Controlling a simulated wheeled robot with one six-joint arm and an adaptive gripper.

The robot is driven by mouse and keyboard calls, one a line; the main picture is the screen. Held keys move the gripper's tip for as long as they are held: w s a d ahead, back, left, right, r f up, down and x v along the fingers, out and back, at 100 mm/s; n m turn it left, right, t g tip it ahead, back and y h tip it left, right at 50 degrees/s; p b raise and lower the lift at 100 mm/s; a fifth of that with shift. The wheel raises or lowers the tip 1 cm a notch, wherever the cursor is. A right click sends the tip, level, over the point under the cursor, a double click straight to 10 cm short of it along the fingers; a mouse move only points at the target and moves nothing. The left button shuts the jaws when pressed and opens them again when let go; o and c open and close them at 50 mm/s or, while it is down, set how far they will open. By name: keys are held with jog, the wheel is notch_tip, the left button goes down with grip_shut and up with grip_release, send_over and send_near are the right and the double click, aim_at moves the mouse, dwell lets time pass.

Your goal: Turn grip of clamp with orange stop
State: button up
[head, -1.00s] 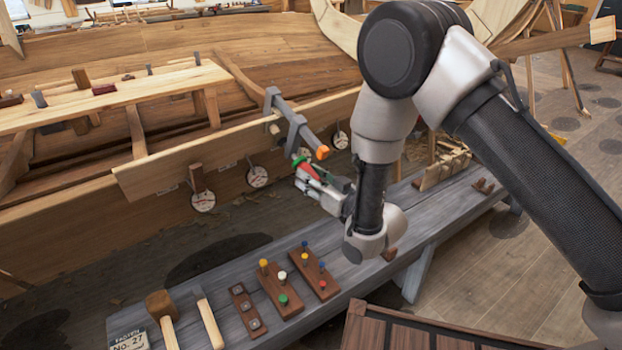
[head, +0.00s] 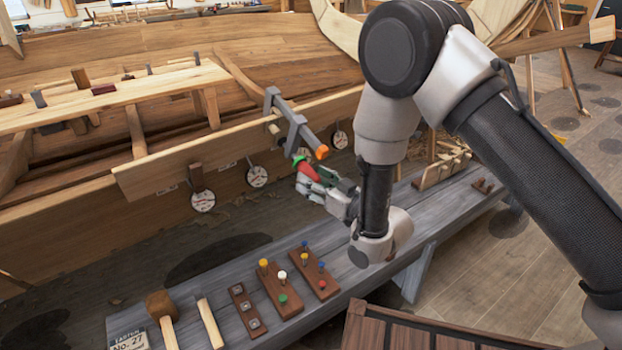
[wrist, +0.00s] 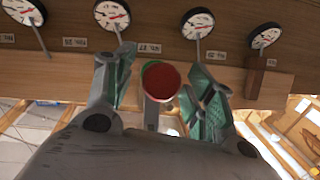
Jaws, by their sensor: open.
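The clamp (head: 290,121) is a grey bar clamp on the pale plank along the hull. An orange stop (head: 321,152) caps the near end of its bar. Its red grip (head: 307,171) hangs below the bar, partly covered by my gripper (head: 311,180). In the wrist view, the round red end of the grip (wrist: 161,80) sits between the two green-padded fingers of my gripper (wrist: 160,97). The fingers are open, with a visible gap on each side of the grip. The clamp's upper parts are mostly hidden in the wrist view.
Round dials (head: 257,176) hang along the plank (head: 170,165) near the clamp. The grey bench (head: 225,290) below carries a mallet (head: 162,312) and peg boards (head: 279,290). A wooden chest (head: 400,330) stands in front.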

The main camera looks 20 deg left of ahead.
jog(key=v, duration=1)
jog(key=shift+d, duration=0.2)
jog(key=shift+s, duration=0.1)
dwell(0.6)
